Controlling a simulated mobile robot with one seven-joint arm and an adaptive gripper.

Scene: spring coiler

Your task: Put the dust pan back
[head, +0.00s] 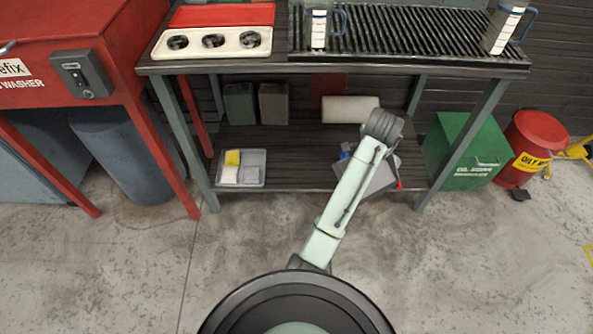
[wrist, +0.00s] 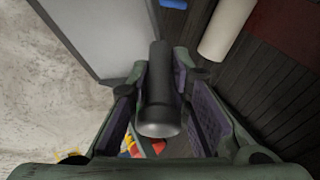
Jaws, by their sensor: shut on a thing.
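The dust pan shows in the wrist view as a black handle (wrist: 158,105) and what looks like its wide grey pan (wrist: 100,35). My gripper (wrist: 158,78) is shut on the handle, with a finger on each side. In the head view the grey pan (head: 381,179) is tilted at the front right of the workbench's lower shelf (head: 310,175), partly behind my arm. My gripper is hidden there by my arm. I cannot tell whether the pan touches the shelf.
A grey tray (head: 252,181) with yellow and white items sits on the shelf's left. A green bin (head: 466,155) and red can (head: 530,145) are at right. The front floor is clear.

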